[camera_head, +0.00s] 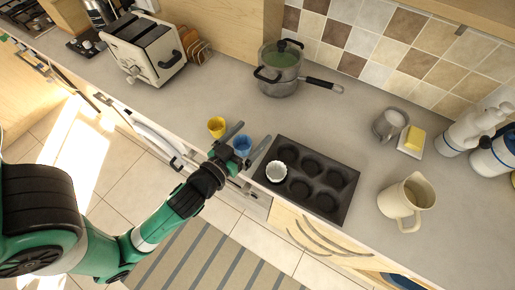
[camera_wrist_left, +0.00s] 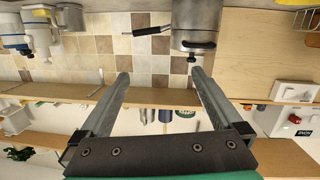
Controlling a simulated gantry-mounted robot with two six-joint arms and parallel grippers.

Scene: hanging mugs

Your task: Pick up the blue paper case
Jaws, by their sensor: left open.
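The blue paper case (camera_head: 242,144) stands on the counter near its front edge in the head view. My left gripper (camera_head: 250,137) is open, its two grey fingers showing on either side of the blue case in that view. The wrist view shows the fingers (camera_wrist_left: 160,74) wide apart with nothing held, and I do not see the blue case there. I cannot tell whether the fingers are level with the case or above it. A yellow paper case (camera_head: 216,127) stands just left of it. My right gripper is not in view.
A dark muffin tin (camera_head: 317,218) with a white paper case (camera_head: 276,171) in one cup lies right of the gripper. A pot (camera_head: 279,74), a toaster (camera_head: 143,47) and a cream jug (camera_head: 404,203) stand around. The counter between pot and tin is clear.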

